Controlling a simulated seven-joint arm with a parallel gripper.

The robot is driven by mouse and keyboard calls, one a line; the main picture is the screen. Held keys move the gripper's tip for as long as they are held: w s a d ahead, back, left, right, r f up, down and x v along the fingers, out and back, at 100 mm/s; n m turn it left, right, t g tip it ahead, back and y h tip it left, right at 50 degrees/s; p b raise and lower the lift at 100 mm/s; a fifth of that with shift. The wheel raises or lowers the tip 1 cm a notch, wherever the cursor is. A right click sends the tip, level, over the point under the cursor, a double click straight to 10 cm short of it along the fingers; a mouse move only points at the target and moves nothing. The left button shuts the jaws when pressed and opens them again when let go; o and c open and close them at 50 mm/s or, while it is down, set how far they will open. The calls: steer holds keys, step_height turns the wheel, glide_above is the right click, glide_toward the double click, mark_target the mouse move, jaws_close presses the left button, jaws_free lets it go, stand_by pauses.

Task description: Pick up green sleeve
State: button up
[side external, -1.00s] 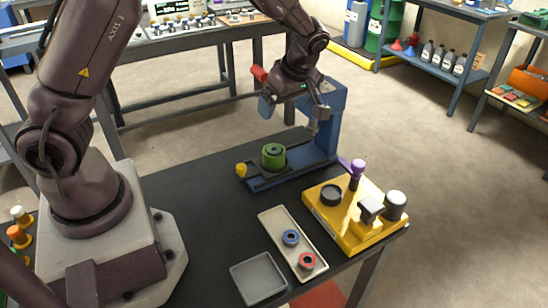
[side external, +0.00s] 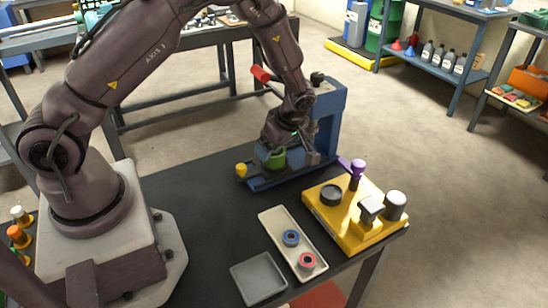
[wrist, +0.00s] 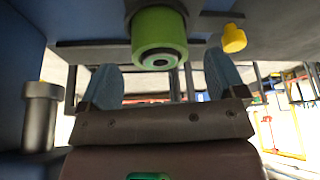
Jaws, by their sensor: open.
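The green sleeve (side external: 276,160) stands on the bed of the blue press, partly hidden behind my gripper in the side view. In the wrist view, the green sleeve (wrist: 160,30) is at the top centre, with a dark-rimmed bore in its end. My gripper (side external: 288,152) is low over the press bed, close to the sleeve. In the wrist view, my gripper (wrist: 163,75) has its two bluish fingers spread wide, with the sleeve between and just past their tips. No contact is visible.
The blue press column (side external: 328,115) rises right beside my gripper. A yellow knob (side external: 241,170) is at the bed's left end. A yellow fixture (side external: 340,226) and a tray (side external: 275,232) with a blue ring (side external: 291,238) and a red ring (side external: 307,261) stand in front.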

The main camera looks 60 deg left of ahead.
steer(key=x, duration=0.3)
steer(key=shift+a+f, duration=0.1)
steer(key=shift+f, duration=0.05)
steer(key=shift+c, duration=0.2)
steer(key=c, duration=1.2)
steer(key=shift+o, duration=0.2)
